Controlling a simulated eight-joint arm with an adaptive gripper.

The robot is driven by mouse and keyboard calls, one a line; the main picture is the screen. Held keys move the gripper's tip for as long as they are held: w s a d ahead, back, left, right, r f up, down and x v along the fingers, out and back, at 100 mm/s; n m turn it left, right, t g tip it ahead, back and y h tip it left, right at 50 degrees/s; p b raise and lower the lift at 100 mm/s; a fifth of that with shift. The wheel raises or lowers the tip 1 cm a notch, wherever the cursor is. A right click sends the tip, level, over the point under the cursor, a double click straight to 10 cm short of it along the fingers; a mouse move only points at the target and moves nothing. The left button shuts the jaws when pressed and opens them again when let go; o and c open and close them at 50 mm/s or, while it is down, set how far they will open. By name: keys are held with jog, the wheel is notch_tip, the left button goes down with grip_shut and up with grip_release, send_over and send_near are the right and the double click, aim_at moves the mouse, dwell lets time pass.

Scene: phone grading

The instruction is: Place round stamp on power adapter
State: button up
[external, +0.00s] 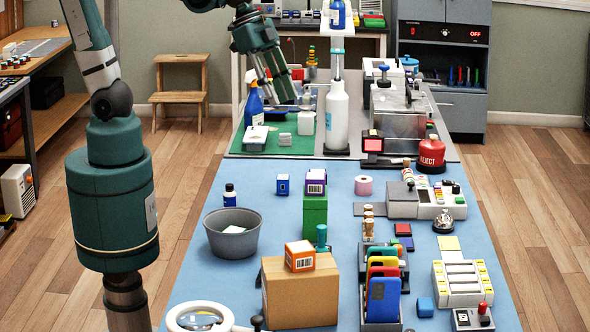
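My gripper (278,92) hangs from the arm above the green mat at the far part of the table, near the blue spray bottle (254,107). Its fingers overlap in this view, so I cannot tell whether they are apart or hold something. A teal knob-handled piece (321,237), possibly the round stamp, stands behind the cardboard box, its lower part hidden.
The cardboard box (300,292) carries an orange box (299,256). A grey bowl (232,240) stands at left, a phone rack (383,290) in front. A tall white bottle (337,115) and a red REJECT container (432,155) stand farther back.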

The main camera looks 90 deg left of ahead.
jog(key=s+a+n+t+y, duration=0.2)
jog(key=s+a+n, duration=0.4)
jog(key=s+a, duration=0.4)
jog(key=shift+s+a+f+n+t+y, duration=0.2)
jog(key=shift+s+a+n+t+y, duration=0.15)
jog(key=shift+a, duration=0.3)
